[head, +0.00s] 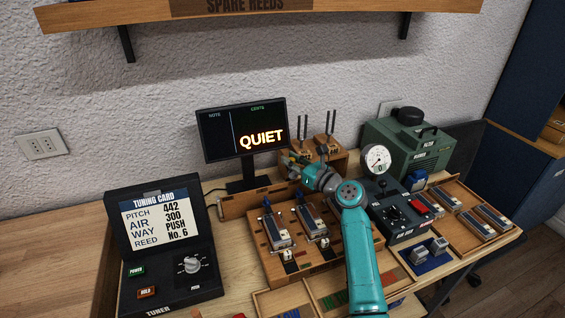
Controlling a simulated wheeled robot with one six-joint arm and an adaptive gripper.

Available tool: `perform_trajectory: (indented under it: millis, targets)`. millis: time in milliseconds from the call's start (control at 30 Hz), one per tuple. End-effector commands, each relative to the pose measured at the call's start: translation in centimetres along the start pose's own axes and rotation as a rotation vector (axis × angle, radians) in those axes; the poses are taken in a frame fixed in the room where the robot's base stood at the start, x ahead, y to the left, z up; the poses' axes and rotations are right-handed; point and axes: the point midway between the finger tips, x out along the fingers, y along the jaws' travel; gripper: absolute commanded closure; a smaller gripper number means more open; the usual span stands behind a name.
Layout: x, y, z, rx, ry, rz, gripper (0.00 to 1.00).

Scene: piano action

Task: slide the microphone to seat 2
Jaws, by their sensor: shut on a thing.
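My gripper (297,161) is at the end of my teal arm, above the wooden rail (240,203) behind the reed block. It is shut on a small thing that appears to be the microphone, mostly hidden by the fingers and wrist. The reed block (262,254) carries two metal reed seats, a left one (275,231) and a second one (313,221), each with a blue-topped part. My arm covers the block's right side and the rail's right part. Seat numbers are too small to read.
A monitor (241,130) reading QUIET stands behind the rail. A wooden stand (330,160) with forked tools is close behind my gripper. A black gauge box (400,217) and a green machine (408,142) are at right. The tuner (165,255) is at left.

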Motion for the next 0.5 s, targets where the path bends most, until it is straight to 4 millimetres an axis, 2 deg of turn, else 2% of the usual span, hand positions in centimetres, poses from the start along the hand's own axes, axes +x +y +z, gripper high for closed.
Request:
perform_trajectory:
  millis: [300,333,400,433,500]
  targets:
    - [0.0,-0.05,0.03,0.0,0.0,0.0,1.0]
    - [0.0,-0.05,0.03,0.0,0.0,0.0,0.73]
    - [0.0,-0.04,0.02,0.0,0.0,0.0,0.55]
    - [0.0,-0.04,0.02,0.0,0.0,0.0,0.51]
    - [0.0,-0.03,0.02,0.0,0.0,0.0,0.51]
